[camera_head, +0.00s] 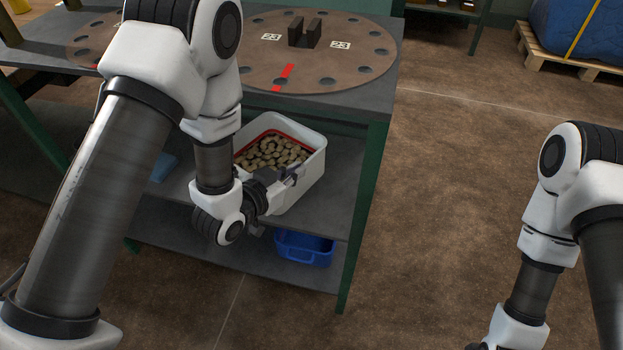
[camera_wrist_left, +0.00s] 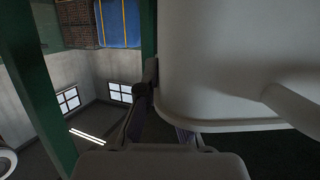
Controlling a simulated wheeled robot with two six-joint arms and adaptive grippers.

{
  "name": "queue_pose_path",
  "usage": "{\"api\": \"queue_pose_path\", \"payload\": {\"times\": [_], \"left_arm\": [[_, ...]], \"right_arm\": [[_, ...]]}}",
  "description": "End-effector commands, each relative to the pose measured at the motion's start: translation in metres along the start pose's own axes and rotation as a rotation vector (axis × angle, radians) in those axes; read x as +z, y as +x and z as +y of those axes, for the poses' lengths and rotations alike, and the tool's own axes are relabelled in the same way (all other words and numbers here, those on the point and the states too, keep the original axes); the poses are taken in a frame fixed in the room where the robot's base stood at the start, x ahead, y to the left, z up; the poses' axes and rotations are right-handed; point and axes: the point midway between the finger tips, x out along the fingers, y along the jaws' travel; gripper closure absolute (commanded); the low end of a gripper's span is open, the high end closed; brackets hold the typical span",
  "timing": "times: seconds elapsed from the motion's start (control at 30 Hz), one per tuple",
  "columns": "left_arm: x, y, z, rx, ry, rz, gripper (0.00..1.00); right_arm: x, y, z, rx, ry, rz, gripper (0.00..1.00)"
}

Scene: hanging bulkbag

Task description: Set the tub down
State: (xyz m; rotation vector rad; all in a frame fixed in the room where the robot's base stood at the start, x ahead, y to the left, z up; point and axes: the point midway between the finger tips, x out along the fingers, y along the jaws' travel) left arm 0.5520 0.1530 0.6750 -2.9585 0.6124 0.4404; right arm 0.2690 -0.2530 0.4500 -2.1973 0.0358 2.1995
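The white tub (camera_head: 309,172) has a red band inside its rim and holds many brass-coloured pieces (camera_head: 270,152). It is over the grey middle shelf (camera_head: 332,206) of a green-framed bench, partly under the bench top. I cannot tell whether its base touches the shelf. My left gripper (camera_head: 287,178) is at the tub's near side with its fingers at the rim, and looks shut on the wall. In the left wrist view the tub's pale wall (camera_wrist_left: 215,60) fills the right side, with one dark finger (camera_wrist_left: 150,80) against its edge. My right gripper is out of view.
A round brown turntable (camera_head: 345,62) lies on the bench top above the tub. A blue bin (camera_head: 305,247) sits below the middle shelf. A green bench leg (camera_head: 364,215) stands right of the tub. Open floor (camera_head: 450,180) lies to the right.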

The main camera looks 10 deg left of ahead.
Motion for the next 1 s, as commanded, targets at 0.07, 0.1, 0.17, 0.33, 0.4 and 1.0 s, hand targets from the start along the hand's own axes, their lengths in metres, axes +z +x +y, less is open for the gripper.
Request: {"api": "queue_pose_path", "payload": {"times": [0.07,0.1,0.17,0.33,0.4,1.0], "left_arm": [[-0.005,0.016,0.012,0.005,0.009,0.008,1.0],[-0.007,0.023,0.015,0.003,0.009,0.007,1.0],[-0.008,0.029,0.019,0.002,0.006,0.007,1.0],[0.004,0.038,0.022,-0.001,-0.001,0.004,1.0],[0.016,0.041,0.022,-0.001,-0.001,0.003,1.0],[0.026,0.044,0.022,0.0,-0.001,0.001,0.69]], "right_arm": [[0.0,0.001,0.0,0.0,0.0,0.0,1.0],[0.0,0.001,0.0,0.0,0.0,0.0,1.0],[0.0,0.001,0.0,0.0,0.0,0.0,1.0],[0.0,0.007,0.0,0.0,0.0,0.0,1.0],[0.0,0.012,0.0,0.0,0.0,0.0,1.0],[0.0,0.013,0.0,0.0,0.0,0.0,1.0]]}}
